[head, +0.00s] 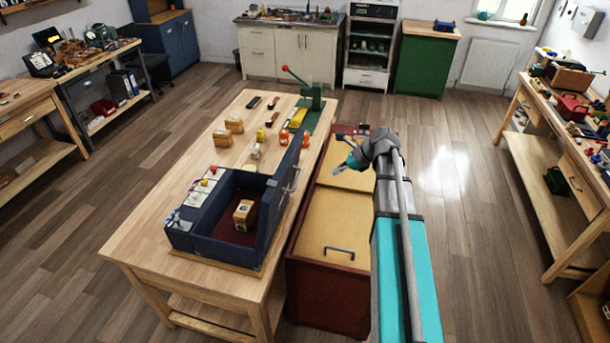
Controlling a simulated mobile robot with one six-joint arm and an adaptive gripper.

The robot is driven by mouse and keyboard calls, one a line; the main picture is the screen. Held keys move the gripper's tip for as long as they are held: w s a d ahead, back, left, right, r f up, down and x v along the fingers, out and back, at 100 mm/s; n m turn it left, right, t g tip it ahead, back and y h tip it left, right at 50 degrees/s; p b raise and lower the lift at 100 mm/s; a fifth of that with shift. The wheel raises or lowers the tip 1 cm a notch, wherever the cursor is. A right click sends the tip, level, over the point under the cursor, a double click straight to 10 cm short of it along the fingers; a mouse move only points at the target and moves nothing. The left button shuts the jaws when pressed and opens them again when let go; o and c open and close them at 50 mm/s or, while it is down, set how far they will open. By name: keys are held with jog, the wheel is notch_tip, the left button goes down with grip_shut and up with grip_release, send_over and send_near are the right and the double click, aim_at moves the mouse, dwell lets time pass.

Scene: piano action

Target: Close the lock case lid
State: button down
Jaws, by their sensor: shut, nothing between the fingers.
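The lock case (184,243) is a dark blue box near the front end of the wooden table. Its lid (277,201) stands open, raised roughly upright along the box's right side, with a handle on its outer face. A small wooden block-like item (243,214) sits inside on the dark red lining. My gripper (344,167) is shut and empty. It is to the right of the lid, apart from it in the picture, above the wooden top of a dark red cabinet. The fingertips are small and teal in this view.
The table (160,195) also bears several small wooden blocks, orange items and a green lever press (313,97). The dark red cabinet (325,285) stands along the table's right side. Open floor (455,200) lies to the right, before another workbench (545,150).

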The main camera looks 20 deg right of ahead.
aim_at(287, 190)
jog(key=shift+f, duration=0.15)
dwell(0.3)
jog(key=w+a+r+b+x, duration=0.1)
jog(key=a+r+b+x, duration=0.1)
jog(key=b+x, duration=0.5)
jog(key=shift+x, duration=2.8)
jog(key=shift+w+d+r, duration=0.1)
jog(key=shift+d+r, duration=0.05)
